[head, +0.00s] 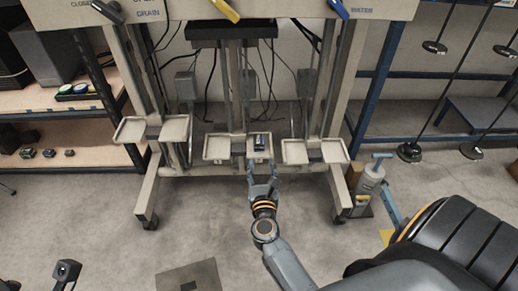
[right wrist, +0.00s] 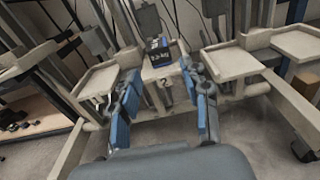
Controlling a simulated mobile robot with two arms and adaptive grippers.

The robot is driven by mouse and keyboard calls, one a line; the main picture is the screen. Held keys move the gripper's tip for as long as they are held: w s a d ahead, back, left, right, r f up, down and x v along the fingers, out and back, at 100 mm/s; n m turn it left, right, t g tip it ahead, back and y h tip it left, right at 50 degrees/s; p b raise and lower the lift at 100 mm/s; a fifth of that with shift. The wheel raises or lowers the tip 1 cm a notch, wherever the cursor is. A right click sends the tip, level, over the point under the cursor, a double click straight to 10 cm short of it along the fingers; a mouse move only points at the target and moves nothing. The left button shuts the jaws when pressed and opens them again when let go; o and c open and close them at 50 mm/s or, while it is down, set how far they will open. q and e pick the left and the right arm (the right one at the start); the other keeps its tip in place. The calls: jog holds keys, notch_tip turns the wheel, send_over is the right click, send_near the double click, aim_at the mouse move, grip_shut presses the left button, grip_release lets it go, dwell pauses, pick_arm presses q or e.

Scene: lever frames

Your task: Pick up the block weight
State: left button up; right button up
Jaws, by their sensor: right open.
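The block weight (head: 260,141) is a small dark block on the right-hand tray of the middle pair (head: 251,155) on the lever frame. In the right wrist view the block weight (right wrist: 161,52) shows dark, with blue on it and pale lettering too small to read surely. My right gripper (head: 262,180) is open and empty, in front of this tray and short of the block. In the right wrist view its blue-padded fingers (right wrist: 162,90) stand apart, with the block beyond them, between their tips in the picture.
Other beige trays stand left (head: 130,130) and right (head: 295,151) on the frame. Coloured levers (head: 224,10) hang above. Several small dark blocks (head: 49,153) lie on the left shelf. The floor before the frame is mostly clear.

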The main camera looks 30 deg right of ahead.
aim_at(259, 145)
jog(key=x, duration=0.7)
jog(key=shift+b, duration=0.3)
jog(key=shift+b+x, duration=0.6)
jog(key=shift+x, duration=2.05)
jog(key=shift+w+a+r, duration=0.15)
jog(key=shift+a+r, duration=0.05)
grip_shut()
